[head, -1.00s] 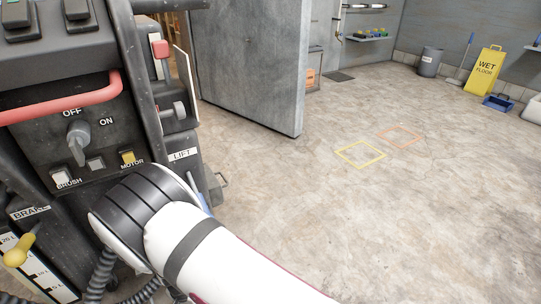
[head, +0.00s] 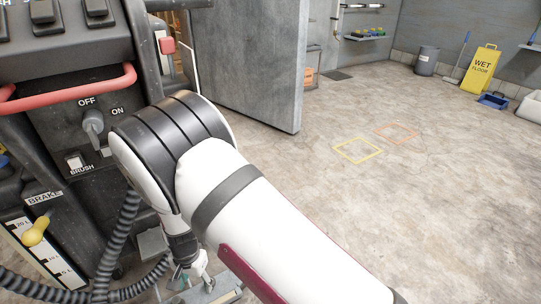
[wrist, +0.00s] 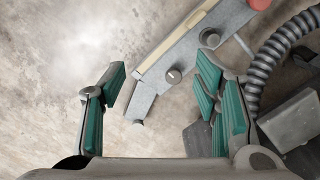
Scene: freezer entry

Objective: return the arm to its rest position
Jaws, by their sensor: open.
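My white arm (head: 262,222) with its black joint (head: 172,135) crosses the lower middle of the head view, in front of the machine's control panel. My gripper hangs low beneath the joint in the head view, small and partly hidden behind the arm. In the wrist view my gripper (wrist: 160,82) is open, with green pads on both fingers and nothing held. Beyond the fingers is a grey metal bar (wrist: 182,62) with round knobs and a cream strip. I cannot tell whether the gripper touches it.
The machine carries a red handle (head: 70,88), an OFF/ON knob (head: 93,126) and a yellow lever (head: 36,231). A black ribbed hose (head: 118,240) runs close to my gripper. A grey door (head: 250,65) stands behind. The floor to the right is clear, with a yellow wet floor sign (head: 481,66) far off.

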